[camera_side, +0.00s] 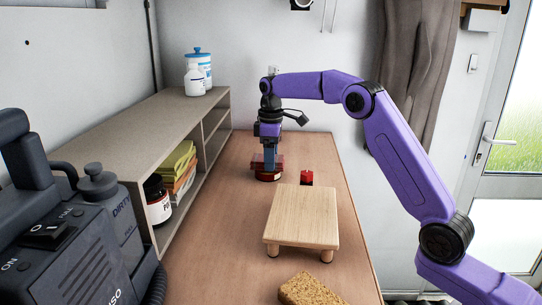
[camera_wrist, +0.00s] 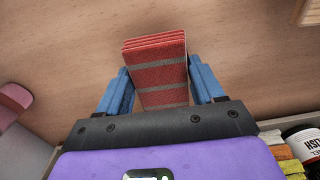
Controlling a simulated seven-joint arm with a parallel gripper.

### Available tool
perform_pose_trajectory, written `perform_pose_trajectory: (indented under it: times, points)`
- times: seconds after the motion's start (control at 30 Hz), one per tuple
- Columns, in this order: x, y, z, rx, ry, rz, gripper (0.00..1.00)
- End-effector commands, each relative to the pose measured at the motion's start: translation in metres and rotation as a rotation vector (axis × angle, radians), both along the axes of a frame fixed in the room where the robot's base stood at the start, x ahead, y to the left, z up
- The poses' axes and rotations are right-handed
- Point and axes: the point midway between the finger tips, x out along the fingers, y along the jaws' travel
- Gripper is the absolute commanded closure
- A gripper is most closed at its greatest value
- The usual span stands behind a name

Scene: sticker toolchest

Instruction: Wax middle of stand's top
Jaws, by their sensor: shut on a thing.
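My gripper (camera_side: 268,160) points down over the wooden bench, behind the stand and to its left. Its blue fingers (camera_wrist: 157,90) are shut on a red block with grey bands (camera_wrist: 160,68). The block's lower part also shows in the side view (camera_side: 268,176), close to the bench top; I cannot tell whether it touches. The stand (camera_side: 303,212) is a low pale wooden platform on short round legs, nearer the side camera. Its top is bare. Only a corner of pale wood, likely the stand (camera_wrist: 309,14), shows in the wrist view.
A small red object (camera_side: 306,178) sits behind the stand. A cork-like block (camera_side: 310,289) lies in front. A pinkish rounded object (camera_wrist: 13,101) shows at the wrist view's left edge. The shelf (camera_side: 140,120) with jars and cloths borders the left. A dark machine (camera_side: 75,245) fills the near left.

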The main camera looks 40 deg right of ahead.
Motion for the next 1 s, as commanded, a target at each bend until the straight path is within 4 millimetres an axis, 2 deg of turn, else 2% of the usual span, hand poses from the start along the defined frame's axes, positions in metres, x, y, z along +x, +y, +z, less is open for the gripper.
perform_pose_trajectory:
  times: [1.0]
  points:
    - [0.0001, -0.0001, -0.0088, -0.001, 0.001, 0.0, 0.57]
